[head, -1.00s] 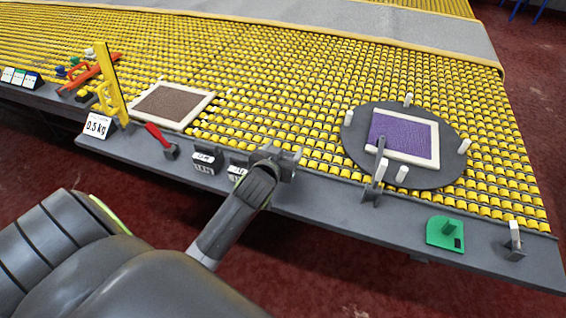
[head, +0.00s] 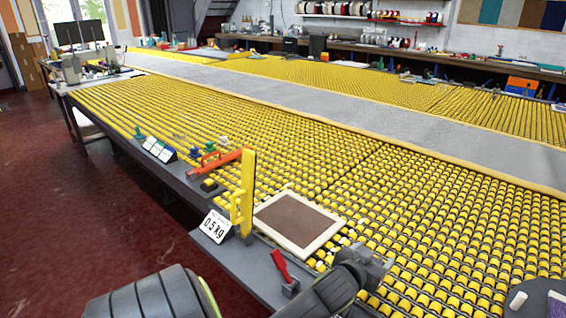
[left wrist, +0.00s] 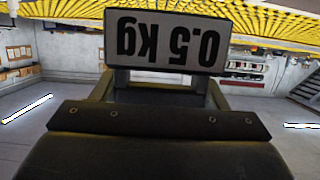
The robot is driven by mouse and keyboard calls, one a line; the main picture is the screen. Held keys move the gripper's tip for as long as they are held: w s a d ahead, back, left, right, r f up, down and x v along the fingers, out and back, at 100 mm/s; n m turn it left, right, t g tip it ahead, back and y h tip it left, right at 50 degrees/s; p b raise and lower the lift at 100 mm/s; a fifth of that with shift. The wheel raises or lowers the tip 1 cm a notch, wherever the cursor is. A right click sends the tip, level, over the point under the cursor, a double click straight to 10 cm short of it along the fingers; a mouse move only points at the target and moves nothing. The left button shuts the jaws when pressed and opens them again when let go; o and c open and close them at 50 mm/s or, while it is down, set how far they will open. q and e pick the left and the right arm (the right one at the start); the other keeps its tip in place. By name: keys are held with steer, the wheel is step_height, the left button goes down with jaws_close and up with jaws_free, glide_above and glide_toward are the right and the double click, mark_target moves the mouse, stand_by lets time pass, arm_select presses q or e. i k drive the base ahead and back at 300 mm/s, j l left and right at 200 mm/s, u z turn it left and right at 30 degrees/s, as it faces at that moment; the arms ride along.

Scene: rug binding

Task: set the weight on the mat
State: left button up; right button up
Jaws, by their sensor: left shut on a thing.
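A brown mat with a pale border (head: 300,222) lies flat on the yellow rollers in the head view. My left gripper (head: 378,266) is right of and nearer than this mat, apart from it in the picture. In the left wrist view, a weight with a white label reading 0.5 kg upside down (left wrist: 166,41) is at the jaws, and the gripper is shut on it. The weight does not show clearly in the head view. My right gripper is not in view.
A red-handled tool (head: 281,266) stands at the near edge. An orange tool (head: 220,160) lies farther left. Open rollers lie right of the brown mat.

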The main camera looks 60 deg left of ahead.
mark_target(302, 224)
steer(key=i+j, duration=0.1)
steer(key=j, duration=0.7)
steer(key=i+j, duration=0.1)
steer(key=j, duration=0.65)
